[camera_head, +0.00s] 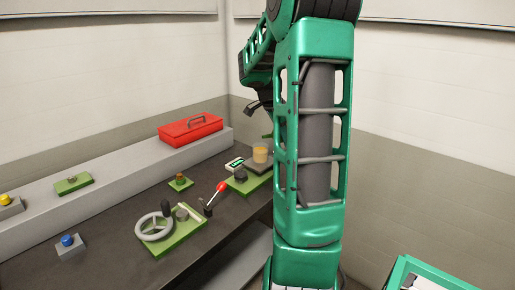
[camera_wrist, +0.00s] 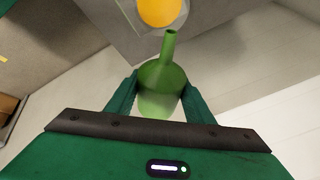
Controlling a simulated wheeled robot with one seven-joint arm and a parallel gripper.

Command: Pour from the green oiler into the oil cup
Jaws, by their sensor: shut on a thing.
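The green oiler (camera_wrist: 161,89), a rounded body with a narrow spout, is between the two fingers of my gripper (camera_wrist: 160,97) in the wrist view. My gripper is shut on it. The spout points to the top of the picture, toward the oil cup (camera_wrist: 160,10), which shows an orange-yellow round inside and is cut by the top edge. In the head view the oil cup (camera_head: 260,152) stands at the far end of the bench, clear with amber contents. In that view my arm hides the gripper and nearly all of the oiler.
The dark bench (camera_head: 110,227) also holds a handwheel on a green plate (camera_head: 160,235), a red-knobbed lever (camera_head: 216,194) and a blue button box (camera_head: 68,245). A red toolbox (camera_head: 190,130) sits on the grey ledge behind. A wall stands close beyond the cup.

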